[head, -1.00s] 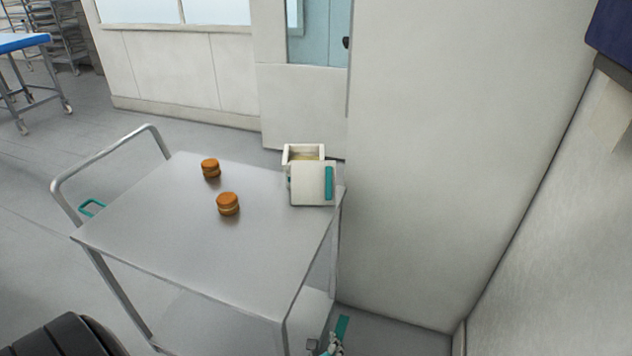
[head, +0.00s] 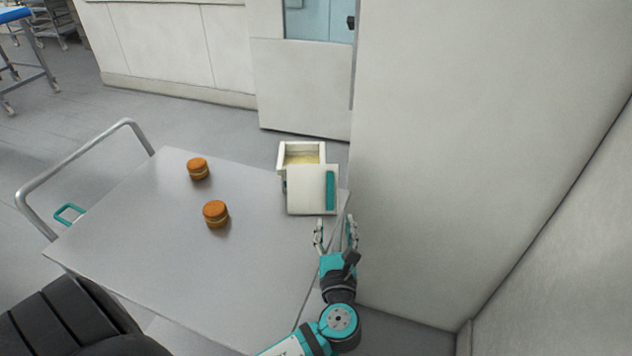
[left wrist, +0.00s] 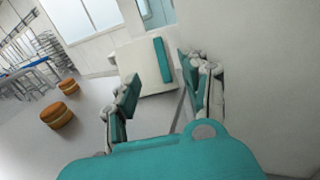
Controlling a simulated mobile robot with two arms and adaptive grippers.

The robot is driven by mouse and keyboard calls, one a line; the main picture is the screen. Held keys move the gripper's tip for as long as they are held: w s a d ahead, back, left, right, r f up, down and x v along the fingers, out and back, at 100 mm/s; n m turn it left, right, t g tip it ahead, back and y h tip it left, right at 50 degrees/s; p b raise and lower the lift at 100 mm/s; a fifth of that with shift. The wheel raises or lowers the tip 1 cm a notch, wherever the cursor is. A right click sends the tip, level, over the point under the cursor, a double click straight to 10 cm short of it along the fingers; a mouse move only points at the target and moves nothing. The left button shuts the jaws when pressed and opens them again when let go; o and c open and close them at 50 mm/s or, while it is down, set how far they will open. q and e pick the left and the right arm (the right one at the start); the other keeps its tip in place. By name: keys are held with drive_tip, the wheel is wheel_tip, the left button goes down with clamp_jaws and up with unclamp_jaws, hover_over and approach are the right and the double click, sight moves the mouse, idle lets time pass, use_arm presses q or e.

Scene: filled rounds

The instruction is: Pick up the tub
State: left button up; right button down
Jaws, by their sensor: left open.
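The tub (head: 305,189) is a white, square-sided box at the right far corner of the grey trolley top. Its front face has an upright teal strip, and a pale yellow filling shows in its open top. My left gripper (head: 336,226) is open and empty, just on the near side of the tub, with its fingers pointing at it. In the left wrist view the tub (left wrist: 140,68) shows beyond and between the open fingers; I see no clear contact. My right gripper is not in view.
Two orange-brown filled rounds, a far one (head: 198,168) and a nearer one (head: 215,213), stand on the trolley (head: 150,235) left of the tub. A pale wall (head: 440,150) rises close on the right. The trolley's left part and near middle are clear.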

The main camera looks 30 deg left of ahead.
use_arm(q)
drive_tip(key=p, duration=0.1)
approach(330, 178)
drive_tip(key=x, duration=0.4)
drive_tip(key=shift+w+d+p, duration=0.1)
drive_tip(key=shift+w+p, duration=0.05)
drive_tip(key=shift+p, duration=0.25)
drive_tip(key=p+x, duration=0.1)
drive_tip(key=x, duration=0.3)
drive_tip(key=shift+w+a+r, duration=0.1)
drive_tip(key=shift+w+a, duration=0.05)
drive_tip(key=shift+a, duration=0.15)
drive_tip(key=shift+w+a, duration=0.1)
drive_tip(key=shift+w, duration=0.15)
drive_tip(key=shift+c, duration=0.2)
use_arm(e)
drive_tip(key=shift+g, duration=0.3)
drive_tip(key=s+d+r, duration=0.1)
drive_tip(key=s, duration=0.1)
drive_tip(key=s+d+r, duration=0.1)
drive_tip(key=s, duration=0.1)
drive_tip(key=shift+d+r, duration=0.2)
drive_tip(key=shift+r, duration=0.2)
use_arm(q)
clamp_jaws()
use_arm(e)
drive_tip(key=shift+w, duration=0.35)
